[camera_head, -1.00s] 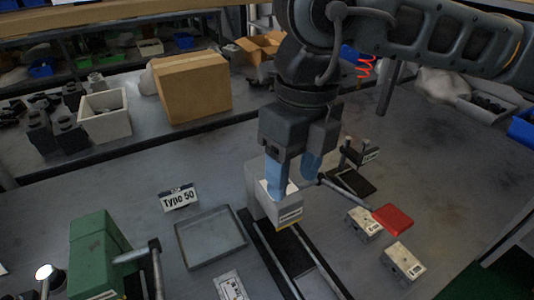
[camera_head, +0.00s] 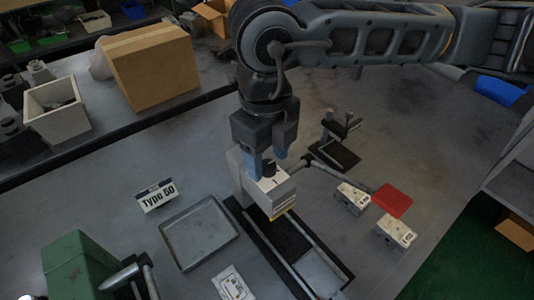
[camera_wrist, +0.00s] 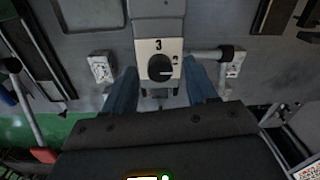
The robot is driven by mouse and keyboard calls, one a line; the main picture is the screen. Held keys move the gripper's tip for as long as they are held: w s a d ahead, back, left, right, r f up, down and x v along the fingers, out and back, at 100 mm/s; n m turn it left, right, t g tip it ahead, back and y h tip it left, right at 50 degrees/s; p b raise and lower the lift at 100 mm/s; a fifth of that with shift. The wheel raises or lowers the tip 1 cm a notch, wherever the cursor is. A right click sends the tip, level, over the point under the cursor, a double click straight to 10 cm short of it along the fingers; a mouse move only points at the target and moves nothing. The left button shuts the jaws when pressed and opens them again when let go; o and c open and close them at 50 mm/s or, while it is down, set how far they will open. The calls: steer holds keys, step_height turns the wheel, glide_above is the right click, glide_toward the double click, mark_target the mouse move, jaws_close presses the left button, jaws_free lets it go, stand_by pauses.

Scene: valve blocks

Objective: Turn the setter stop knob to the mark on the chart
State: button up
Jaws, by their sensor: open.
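The setter (camera_head: 280,200) is a pale grey block with a yellow lower edge, standing at the upper end of a dark rail. In the wrist view its top plate (camera_wrist: 159,45) bears a "3" and a round black stop knob (camera_wrist: 160,68) with a pale line pointing right. My gripper (camera_head: 266,162) is over the block, open, with blue fingers. In the wrist view the fingers of my gripper (camera_wrist: 161,82) stand either side of the knob, with gaps. A white printed card (camera_head: 232,284), perhaps the chart, lies at the front; its marks are too small to read.
A green machine (camera_head: 82,268) is at front left. Two white valve blocks (camera_head: 352,197) (camera_head: 396,232) and a red pad (camera_head: 391,200) lie right.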

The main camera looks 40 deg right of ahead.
steer(key=shift+f, duration=0.4)
steer(key=shift+c, duration=0.3)
steer(key=c, duration=1)
steer(key=shift+f+b, duration=0.15)
steer(key=shift+b, duration=0.35)
